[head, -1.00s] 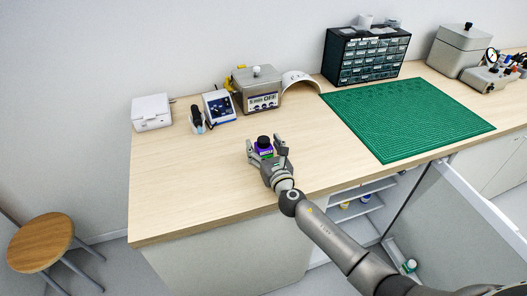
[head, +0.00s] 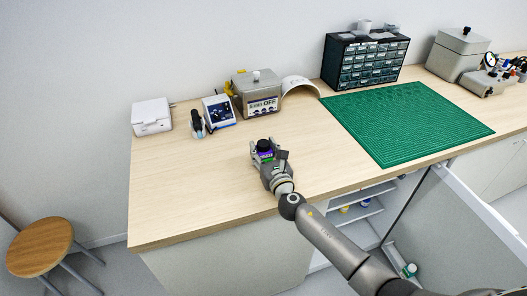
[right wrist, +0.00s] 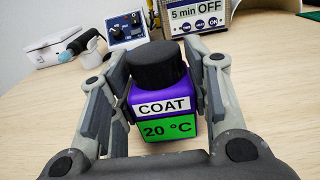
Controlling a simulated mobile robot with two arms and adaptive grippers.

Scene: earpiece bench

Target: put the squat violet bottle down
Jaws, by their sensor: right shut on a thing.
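The squat violet bottle (right wrist: 160,95) has a black cap, a white "COAT" label and a green "20 °C" label. In the head view the bottle (head: 264,148) is over the bare wood of the bench, left of the green mat. My right gripper (head: 269,156) is shut on it, with one finger on each side. In the right wrist view the fingers of my right gripper (right wrist: 160,103) flank the bottle, which looks upright. Its base is hidden, so I cannot tell whether it touches the bench. My left gripper is out of view.
The wooden bench top (head: 190,190) is clear around the bottle. Behind stand a white box (head: 151,118), a blue-fronted unit (head: 219,111) and a metal bath (head: 257,95). A green mat (head: 405,120) lies right. Below, an open cabinet door (head: 450,225) sticks out.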

